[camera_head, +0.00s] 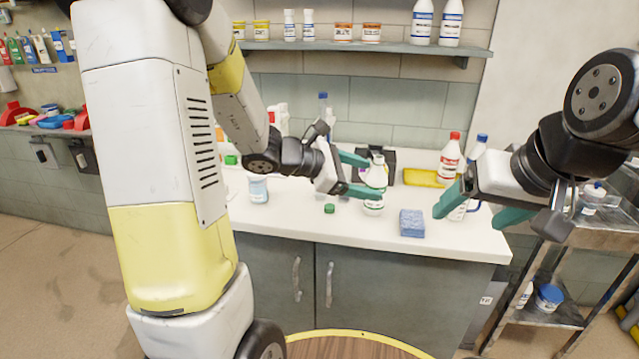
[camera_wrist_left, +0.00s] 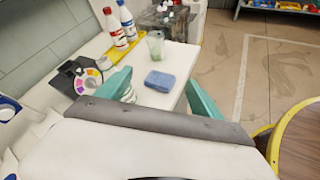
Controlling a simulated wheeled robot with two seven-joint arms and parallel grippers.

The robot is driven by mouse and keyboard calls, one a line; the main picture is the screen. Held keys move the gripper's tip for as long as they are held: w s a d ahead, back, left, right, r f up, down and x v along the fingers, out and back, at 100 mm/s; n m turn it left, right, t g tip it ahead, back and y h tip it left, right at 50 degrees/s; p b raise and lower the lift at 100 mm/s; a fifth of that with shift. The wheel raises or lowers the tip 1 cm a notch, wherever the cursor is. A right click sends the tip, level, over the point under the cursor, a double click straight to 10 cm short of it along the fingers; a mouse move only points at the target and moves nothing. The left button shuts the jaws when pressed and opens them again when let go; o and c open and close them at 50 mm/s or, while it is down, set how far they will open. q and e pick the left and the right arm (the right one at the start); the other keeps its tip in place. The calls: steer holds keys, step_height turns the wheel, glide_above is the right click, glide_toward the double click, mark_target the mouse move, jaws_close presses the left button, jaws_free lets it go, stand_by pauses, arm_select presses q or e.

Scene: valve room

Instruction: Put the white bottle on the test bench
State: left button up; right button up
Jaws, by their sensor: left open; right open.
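A white bottle with a green-and-white label (camera_head: 375,203) stands upright on the white counter (camera_head: 460,240). My left gripper (camera_head: 364,175) is open at this bottle, with one teal finger behind it and one in front. Whether they touch it cannot be told. In the left wrist view the bottle (camera_wrist_left: 128,95) is mostly hidden by a finger and the gripper body. My right gripper (camera_head: 478,212) is open and empty over the counter's right end. No label shows which surface is the test bench.
A blue sponge (camera_head: 411,224), a green cap (camera_head: 329,208), a small jar (camera_head: 258,191) and a yellow tray (camera_head: 421,177) lie on the counter. A red-capped bottle (camera_head: 450,160) stands at the back. A black device with a colour wheel (camera_wrist_left: 87,80) stands nearby. A steel cart (camera_head: 545,312) is at right.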

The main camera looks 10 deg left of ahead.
arm_select(q)
steer(key=s+r+m+g+y, duration=0.1)
steer(key=s+r+m+g, duration=0.25)
steer(key=s+m, duration=0.5)
steer(key=s+a+r+m+t+y, duration=0.3)
steer(key=s+a+m+y, duration=0.5)
steer(key=s+a+m, duration=0.3)
steer(key=shift+s+r+m, duration=0.35)
steer(key=shift+m, duration=0.1)
